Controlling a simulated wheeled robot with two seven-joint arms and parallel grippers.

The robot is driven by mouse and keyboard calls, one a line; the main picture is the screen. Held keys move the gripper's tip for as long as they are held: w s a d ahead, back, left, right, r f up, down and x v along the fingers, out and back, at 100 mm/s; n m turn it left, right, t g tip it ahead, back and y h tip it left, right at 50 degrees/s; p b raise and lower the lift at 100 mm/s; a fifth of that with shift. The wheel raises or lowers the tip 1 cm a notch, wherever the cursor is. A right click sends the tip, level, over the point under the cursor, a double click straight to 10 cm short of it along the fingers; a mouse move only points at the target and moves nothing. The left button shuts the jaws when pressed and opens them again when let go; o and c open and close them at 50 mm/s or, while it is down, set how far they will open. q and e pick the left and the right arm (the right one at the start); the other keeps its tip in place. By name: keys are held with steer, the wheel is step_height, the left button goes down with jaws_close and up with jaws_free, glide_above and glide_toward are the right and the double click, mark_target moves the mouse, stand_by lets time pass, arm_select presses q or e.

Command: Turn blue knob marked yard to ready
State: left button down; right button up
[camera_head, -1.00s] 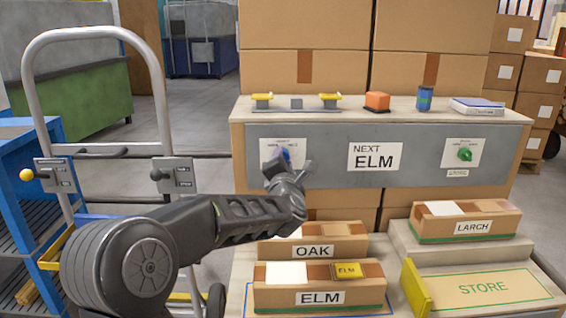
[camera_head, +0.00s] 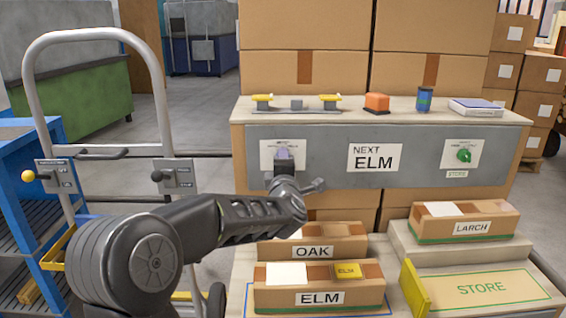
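The blue knob (camera_head: 283,152) sits on a white label plate (camera_head: 267,155) at the left of the grey control panel. Only a bluish-purple sliver of it shows. My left gripper (camera_head: 284,163) is right in front of it and covers the rest, so I cannot see the knob's pointer or read the plate's small print. The fingers overlap the knob in the picture. Whether they are closed on it is hidden. My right gripper is not in view.
A green knob (camera_head: 464,155) is on the panel's right, past the NEXT ELM sign (camera_head: 375,157). Below lie the OAK box (camera_head: 341,240), ELM box (camera_head: 370,290) and LARCH box (camera_head: 440,225). A metal cart frame (camera_head: 160,95) stands at left.

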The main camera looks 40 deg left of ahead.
arm_select(q)
steer(key=c, duration=1)
jaws_free()
steer(key=v, duration=0.7)
steer(key=shift+s+d+p, duration=0.3)
